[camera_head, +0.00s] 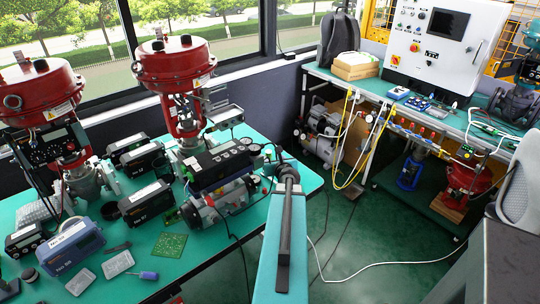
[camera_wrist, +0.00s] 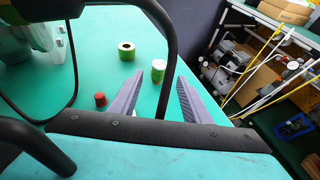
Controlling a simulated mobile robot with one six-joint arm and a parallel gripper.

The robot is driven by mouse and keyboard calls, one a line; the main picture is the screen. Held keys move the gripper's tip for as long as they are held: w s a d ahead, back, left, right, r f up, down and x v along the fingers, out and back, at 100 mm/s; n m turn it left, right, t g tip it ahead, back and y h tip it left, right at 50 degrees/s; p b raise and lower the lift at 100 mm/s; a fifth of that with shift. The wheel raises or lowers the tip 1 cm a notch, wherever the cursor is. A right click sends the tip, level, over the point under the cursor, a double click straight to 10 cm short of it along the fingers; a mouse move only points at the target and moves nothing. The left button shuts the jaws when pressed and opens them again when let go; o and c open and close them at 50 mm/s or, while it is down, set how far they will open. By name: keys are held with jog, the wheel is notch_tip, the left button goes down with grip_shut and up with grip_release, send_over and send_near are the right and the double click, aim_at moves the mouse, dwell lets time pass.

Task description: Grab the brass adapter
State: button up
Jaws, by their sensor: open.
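I cannot make out a brass adapter for certain in either view. In the wrist view my gripper (camera_wrist: 160,78) is open, its two grey-purple fingers apart over the green tabletop with nothing between them that they touch. A small green-and-white cylinder (camera_wrist: 158,70) appears near the right fingertip.
The green table (camera_head: 140,230) is crowded with red-topped valves (camera_head: 174,62), positioner boxes (camera_head: 72,246), a green circuit board (camera_head: 170,244) and a blue screwdriver (camera_head: 143,275). A second bench stands right with a white control cabinet (camera_head: 438,45). Cables cross the floor between them.

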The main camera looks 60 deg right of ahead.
aim_at(270, 154)
jog(key=shift+w+d, duration=0.1)
jog(key=shift+w, duration=0.05)
jog(key=shift+p+x, duration=0.55)
jog(key=shift+x, duration=1.9)
grip_shut()
